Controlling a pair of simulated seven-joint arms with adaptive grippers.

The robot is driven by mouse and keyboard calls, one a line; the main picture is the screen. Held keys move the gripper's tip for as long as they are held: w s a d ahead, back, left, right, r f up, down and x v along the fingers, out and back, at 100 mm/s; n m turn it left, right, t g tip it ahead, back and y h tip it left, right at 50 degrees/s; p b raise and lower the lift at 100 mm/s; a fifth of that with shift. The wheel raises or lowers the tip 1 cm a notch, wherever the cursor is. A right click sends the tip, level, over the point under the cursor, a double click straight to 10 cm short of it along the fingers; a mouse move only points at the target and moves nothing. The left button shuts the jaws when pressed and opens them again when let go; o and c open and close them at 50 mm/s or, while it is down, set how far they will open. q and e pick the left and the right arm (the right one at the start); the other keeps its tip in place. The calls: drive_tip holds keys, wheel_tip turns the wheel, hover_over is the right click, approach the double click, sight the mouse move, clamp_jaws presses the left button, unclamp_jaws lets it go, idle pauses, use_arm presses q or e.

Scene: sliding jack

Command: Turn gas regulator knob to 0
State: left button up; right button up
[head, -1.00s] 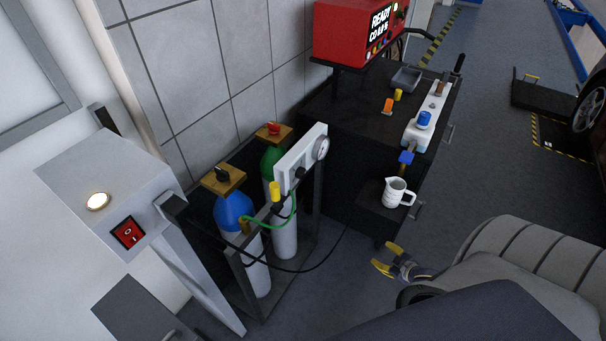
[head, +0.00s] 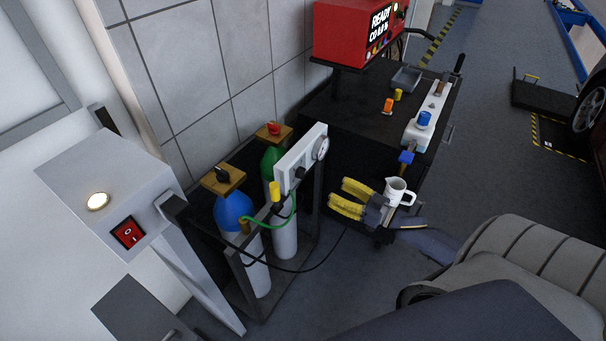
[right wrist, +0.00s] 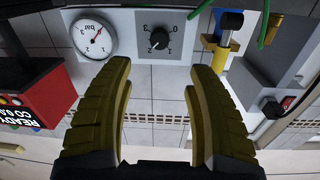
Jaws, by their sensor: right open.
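The gas regulator is a pale box (head: 303,155) on a frame beside the gas cylinders. Its dark round knob (head: 299,172) is on the front face. In the right wrist view, which is upside down, the knob (right wrist: 159,40) sits in a dial marked 0 to 3, and its white mark points toward 2. A round gauge (right wrist: 95,36) is beside it, with a red needle. My right gripper (head: 338,192) is open and empty, its yellow fingers pointing toward the panel, apart from it. In the wrist view the knob shows just beyond the open fingertips (right wrist: 160,66). My left gripper is not in view.
A blue cylinder (head: 234,209) and a green one (head: 271,160) stand behind the panel, with a green hose (head: 279,221) and a black cable near it. A dark cart (head: 345,112) carries the red machine (head: 350,35).

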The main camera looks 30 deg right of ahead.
sight(304, 175)
drive_tip(key=x, duration=1.4)
drive_tip(key=shift+w, duration=0.1)
clamp_jaws()
